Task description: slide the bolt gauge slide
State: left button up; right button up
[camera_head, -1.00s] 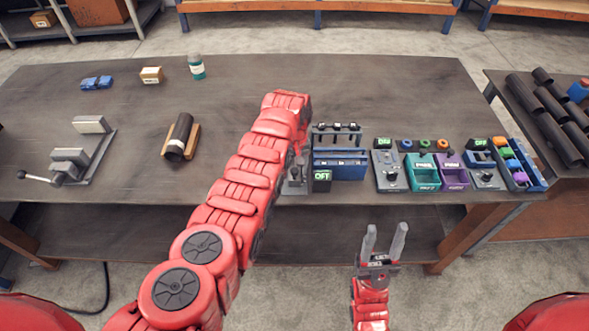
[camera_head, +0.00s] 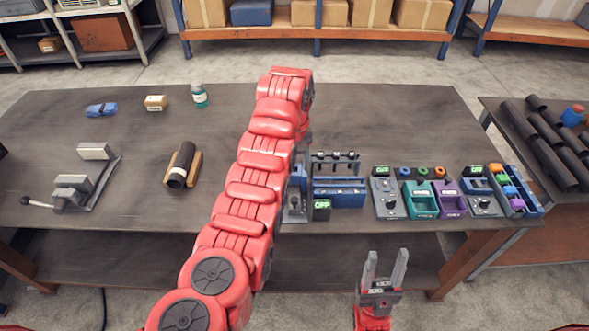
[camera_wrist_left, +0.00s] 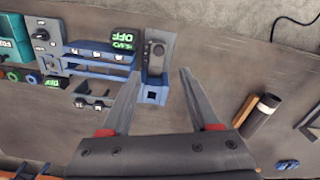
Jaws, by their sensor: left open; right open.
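A small fixture with a grey plate and dark knob (camera_head: 295,203) stands at the bench's front edge, beside my left arm; I take it for the bolt gauge, but cannot be sure. In the left wrist view it shows as a grey plate with a dark knob (camera_wrist_left: 155,48) and a blue block with a square hole. My left gripper (camera_wrist_left: 159,73) is open and empty, its fingertips on either side of the blue block in that view; contact cannot be told. My forearm hides this gripper in the head view. My right gripper (camera_head: 386,254) is open and empty before the bench.
Right of the fixture stand a blue rack (camera_head: 338,192) with an OFF display, teal (camera_head: 420,200) and purple (camera_head: 449,198) bins and control boxes. A dark pipe on a wooden cradle (camera_head: 181,165) and a lever clamp (camera_head: 85,180) lie left. The bench's back middle is clear.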

pick_arm(q)
notch_tip(320, 180, up, 2)
jog(key=shift+r, duration=0.1)
